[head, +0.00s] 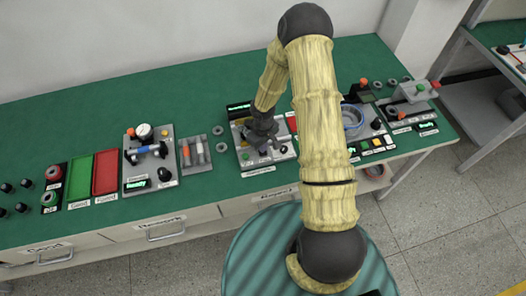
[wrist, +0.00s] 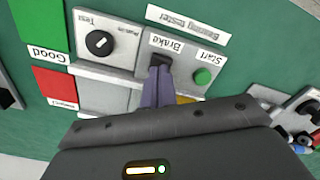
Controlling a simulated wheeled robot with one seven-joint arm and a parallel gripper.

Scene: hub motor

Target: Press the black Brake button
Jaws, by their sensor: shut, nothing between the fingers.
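The black Brake button (wrist: 161,60) sits on the grey bearing tester panel (wrist: 128,62), under the "Brake" label in the wrist view. My gripper (wrist: 159,71) is shut and empty. Its fingertips are at the button and overlap its near edge in the wrist view; I cannot tell whether they touch it or press it down. In the head view my gripper (head: 263,148) is low over the tester panel (head: 249,165), and the button is hidden or too small to make out there.
The green Start button (wrist: 203,76) is on one side of Brake and the black Test knob (wrist: 99,43) on the other. A red tray (wrist: 54,87) lies beside the panel. Other panels, such as the gauge unit (head: 138,185), stand along the green bench (head: 60,130).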

